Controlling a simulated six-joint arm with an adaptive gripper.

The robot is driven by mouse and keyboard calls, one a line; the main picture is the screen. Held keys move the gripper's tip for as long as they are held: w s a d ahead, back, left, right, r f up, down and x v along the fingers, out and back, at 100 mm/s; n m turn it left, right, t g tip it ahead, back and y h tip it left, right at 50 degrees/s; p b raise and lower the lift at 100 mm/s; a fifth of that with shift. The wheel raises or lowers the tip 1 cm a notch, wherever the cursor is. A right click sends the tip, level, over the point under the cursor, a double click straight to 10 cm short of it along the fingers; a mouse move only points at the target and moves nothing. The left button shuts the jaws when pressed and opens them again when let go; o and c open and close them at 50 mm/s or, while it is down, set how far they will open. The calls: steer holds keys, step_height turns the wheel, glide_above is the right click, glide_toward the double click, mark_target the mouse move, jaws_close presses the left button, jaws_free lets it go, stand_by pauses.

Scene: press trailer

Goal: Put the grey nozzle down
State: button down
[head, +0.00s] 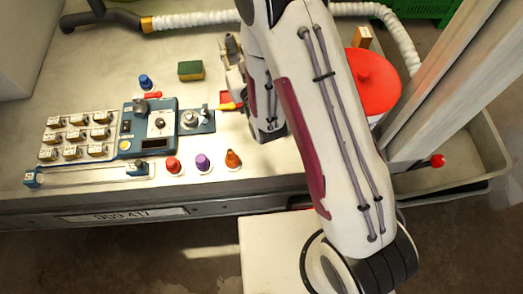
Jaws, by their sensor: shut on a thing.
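My gripper (232,66) is in the upper middle of the head view, left of my arm's wrist. It is shut on the grey nozzle (231,45), which shows as a small grey cone at the fingertips. My arm hides part of the gripper, and I cannot tell the gap between the nozzle and the metal table (90,80). A red nozzle (172,164), a purple nozzle (203,162) and an orange nozzle (233,159) stand in a row along the front edge. A blue nozzle (145,82) stands farther back.
A blue device (155,140) with grey fittings sits left of centre, beside several small labelled blocks (75,135). A green-yellow sponge (190,70) lies behind it. A red-lidded bucket (375,82) stands right of my arm. A white hose (195,19) crosses the back.

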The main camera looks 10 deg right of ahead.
steer(key=s+a+f+m+h, duration=0.2)
steer(key=s+a+f+h, duration=0.1)
steer(key=s+a+f, duration=0.8)
steer(key=s+d+m+g+h, duration=0.2)
steer(key=s+d+m+h, duration=0.6)
steer(key=d, duration=0.9)
steer(key=s+h, duration=0.3)
steer(key=h, duration=0.1)
steer(key=shift+s, duration=0.2)
steer(key=shift+f, duration=0.1)
steer(key=shift+f, duration=2.85)
steer(key=shift+f, duration=1.9)
